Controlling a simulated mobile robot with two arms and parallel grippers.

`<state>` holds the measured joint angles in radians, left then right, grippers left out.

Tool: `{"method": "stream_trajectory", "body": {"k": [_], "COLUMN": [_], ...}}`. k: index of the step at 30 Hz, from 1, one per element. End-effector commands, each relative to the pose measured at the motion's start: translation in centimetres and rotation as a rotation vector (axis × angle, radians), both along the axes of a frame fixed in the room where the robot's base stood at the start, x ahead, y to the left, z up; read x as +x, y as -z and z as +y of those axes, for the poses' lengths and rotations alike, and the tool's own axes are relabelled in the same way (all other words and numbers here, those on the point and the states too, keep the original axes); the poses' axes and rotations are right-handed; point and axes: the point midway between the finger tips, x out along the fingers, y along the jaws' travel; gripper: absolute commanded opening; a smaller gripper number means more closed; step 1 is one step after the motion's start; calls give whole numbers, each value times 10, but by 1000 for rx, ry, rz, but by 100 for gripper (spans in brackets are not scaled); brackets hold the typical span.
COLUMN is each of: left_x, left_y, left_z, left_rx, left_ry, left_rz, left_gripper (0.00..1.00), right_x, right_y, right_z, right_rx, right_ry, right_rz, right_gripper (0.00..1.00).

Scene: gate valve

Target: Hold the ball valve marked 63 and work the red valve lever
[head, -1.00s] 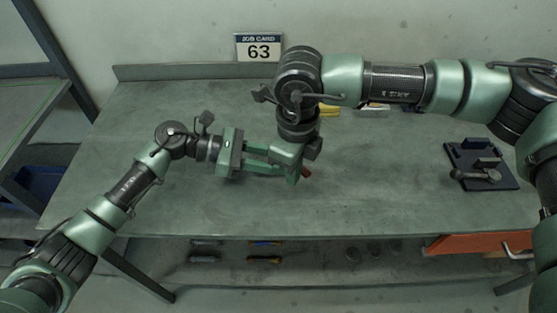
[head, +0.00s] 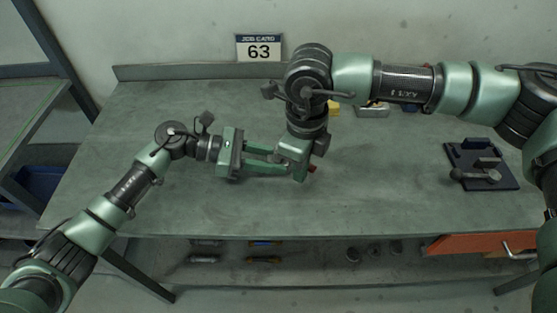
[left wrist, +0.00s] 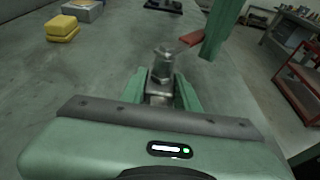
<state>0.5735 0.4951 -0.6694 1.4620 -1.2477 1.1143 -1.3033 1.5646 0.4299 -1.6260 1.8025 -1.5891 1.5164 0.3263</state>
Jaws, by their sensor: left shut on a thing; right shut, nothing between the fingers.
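My left gripper (head: 283,160) is shut on the metal ball valve (left wrist: 162,68), which stands between its green fingers in the left wrist view. No marking on the valve can be read. The red valve lever (left wrist: 190,38) points from the valve's top toward the right gripper's finger. In the head view only a small red end of it shows, just right of my right gripper (head: 299,176). That gripper is shut with nothing between its fingers, pointing down beside the lever; it seems to touch the lever in the wrist view. The valve body is hidden in the head view.
A yellow block (head: 334,107) and a grey metal block (head: 372,110) lie behind my right wrist. A dark plate with a fitting (head: 507,180) sits at the right. The bench's left and front are clear.

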Motion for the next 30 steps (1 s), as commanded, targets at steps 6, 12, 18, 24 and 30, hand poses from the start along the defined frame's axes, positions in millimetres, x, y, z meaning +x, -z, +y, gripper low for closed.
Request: {"method": "stream_trajectory", "body": {"k": [6, 12, 18, 24, 30], "left_x": [0, 0, 0, 0, 0], "left_y": [1, 1, 1, 1, 1], "left_z": [1, 1, 1, 1, 1], "left_rx": [2, 1, 1, 1, 1], "left_ry": [-1, -1, 0, 0, 0], "left_rz": [0, 0, 0, 0, 0], "left_gripper": [0, 0, 0, 0, 0], "right_x": [0, 2, 7, 10, 10], "right_y": [0, 0, 0, 0, 0], "right_z": [-1, -2, -8, -11, -11], "right_rx": [-1, -1, -1, -1, -2], "right_ry": [1, 2, 2, 2, 1], "right_rz": [0, -1, -1, 0, -1], "right_gripper": [0, 0, 0, 0, 0]}}
